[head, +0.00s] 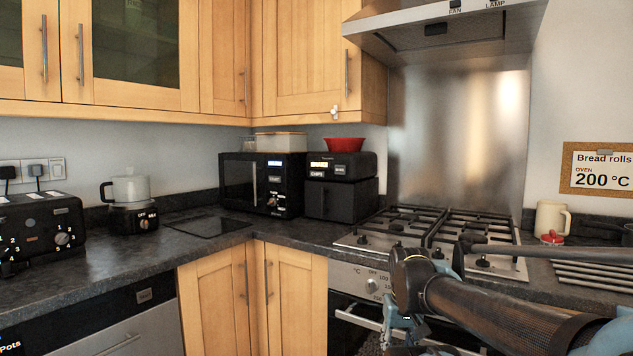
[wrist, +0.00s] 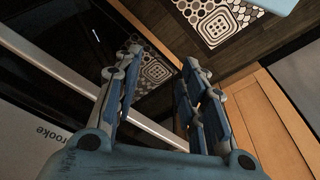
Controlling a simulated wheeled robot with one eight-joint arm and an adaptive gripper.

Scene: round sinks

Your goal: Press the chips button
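The chips button (head: 317,174) is a small label-like key reading "CHIPS" on the front of the black air fryer (head: 341,203). The air fryer stands on the back corner counter, left of the hob, with a small lit display (head: 320,164) above the button. My gripper shows in the head view (head: 398,328), low in front of the oven, well below and nearer than the air fryer. In the wrist view its two blue-padded fingers (wrist: 161,68) are apart with nothing between them. The button and air fryer do not show in the wrist view.
A black microwave (head: 262,184) stands just left of the air fryer, and a red bowl (head: 344,144) sits on top of the air fryer. The gas hob (head: 430,236) is to its right. The wrist view shows the dark oven front (wrist: 50,82) and patterned mat (wrist: 215,22).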

